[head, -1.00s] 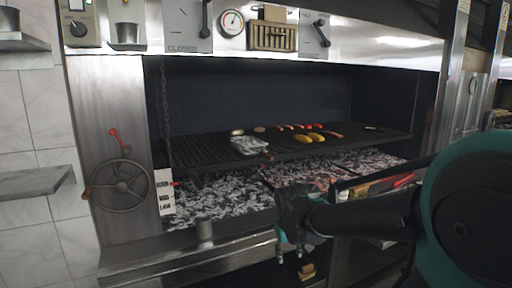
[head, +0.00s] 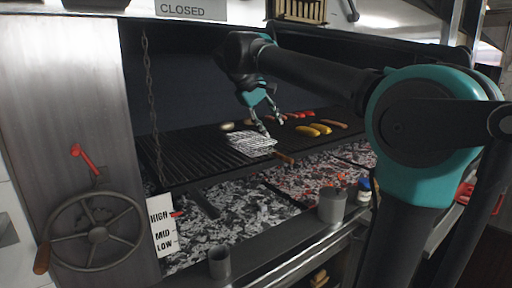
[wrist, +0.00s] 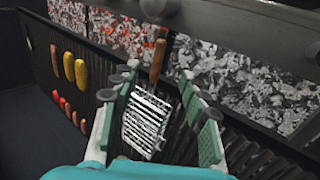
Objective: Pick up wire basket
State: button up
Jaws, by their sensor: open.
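The wire basket (head: 250,143) is a flat silvery wire grid with a brown wooden handle (head: 284,158). It lies on the dark grill grate, with its handle toward the front edge. My gripper (head: 269,112) is over the grate, just above the basket's back part. In the wrist view the basket (wrist: 146,122) shows between the open fingers of my gripper (wrist: 163,105), with its handle (wrist: 157,62) pointing away beyond the fingertips. The fingers look empty. I cannot tell whether a finger touches the basket.
Yellow corn-like pieces (head: 314,130) and red pieces (head: 303,115) lie on the grate (head: 190,150) to the right. Glowing coals (head: 300,183) lie below. Metal cups (head: 332,206) stand on the front ledge. A spoked wheel (head: 92,232) is at the left.

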send_near(288, 159)
jog(key=x, duration=0.4)
jog(key=shift+s+d+f, duration=0.1)
jog(key=shift+s+d, duration=0.1)
jog(key=shift+d, duration=0.2)
jog(key=x, duration=0.4)
jog(key=shift+w+a, duration=0.3)
jog(key=shift+w+d+f, duration=0.1)
jog(key=shift+d+f, duration=0.15)
jog(key=shift+f, duration=0.3)
jog(key=shift+c, duration=0.6)
grip_shut()
